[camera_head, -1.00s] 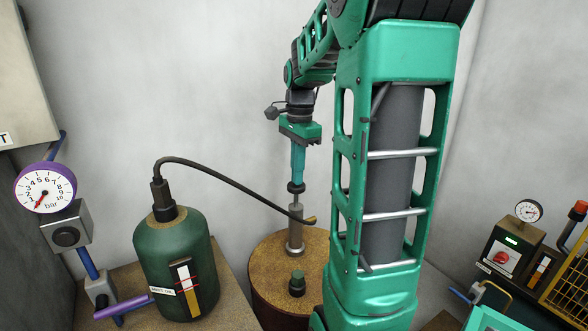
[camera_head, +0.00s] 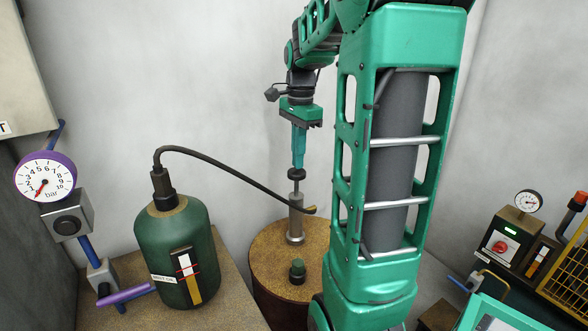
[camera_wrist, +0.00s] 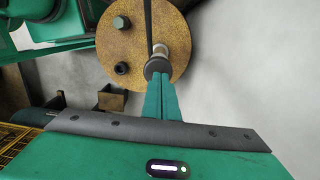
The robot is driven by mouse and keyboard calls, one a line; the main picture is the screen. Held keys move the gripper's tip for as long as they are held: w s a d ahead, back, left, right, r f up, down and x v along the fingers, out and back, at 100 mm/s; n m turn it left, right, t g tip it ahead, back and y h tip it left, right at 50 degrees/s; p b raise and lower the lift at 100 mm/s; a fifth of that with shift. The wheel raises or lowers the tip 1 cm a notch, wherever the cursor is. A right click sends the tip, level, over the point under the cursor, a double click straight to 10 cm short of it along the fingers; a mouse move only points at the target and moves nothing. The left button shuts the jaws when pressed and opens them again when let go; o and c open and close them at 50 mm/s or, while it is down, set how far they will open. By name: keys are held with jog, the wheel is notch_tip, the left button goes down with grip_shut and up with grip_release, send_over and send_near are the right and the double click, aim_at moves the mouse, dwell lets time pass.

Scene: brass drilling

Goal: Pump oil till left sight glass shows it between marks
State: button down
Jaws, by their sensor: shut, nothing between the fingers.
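The green oil tank (camera_head: 165,245) stands at left with a sight glass (camera_head: 184,277) on its front. The glass is white above and amber below, with red marks near the boundary; the amber top looks close to the lower mark, too small to tell exactly. The hand pump (camera_head: 295,225) stands on a rusty drum, its rod topped by a dark knob (camera_head: 297,174). My gripper (camera_head: 298,166) is shut, pointing down, with its fingertips at the top of the knob. The knob also shows at the fingertips in the wrist view (camera_wrist: 157,67).
A black hose (camera_head: 235,172) runs from the tank toward the pump. A purple gauge (camera_head: 45,177) and lever (camera_head: 126,293) are at left. A second gauge unit (camera_head: 512,240) and yellow guard (camera_head: 570,270) stand at right.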

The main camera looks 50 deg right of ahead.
notch_tip(320, 180, up, 9)
jog(key=shift+d, duration=0.15)
jog(key=shift+w, duration=0.1)
dwell(1.6)
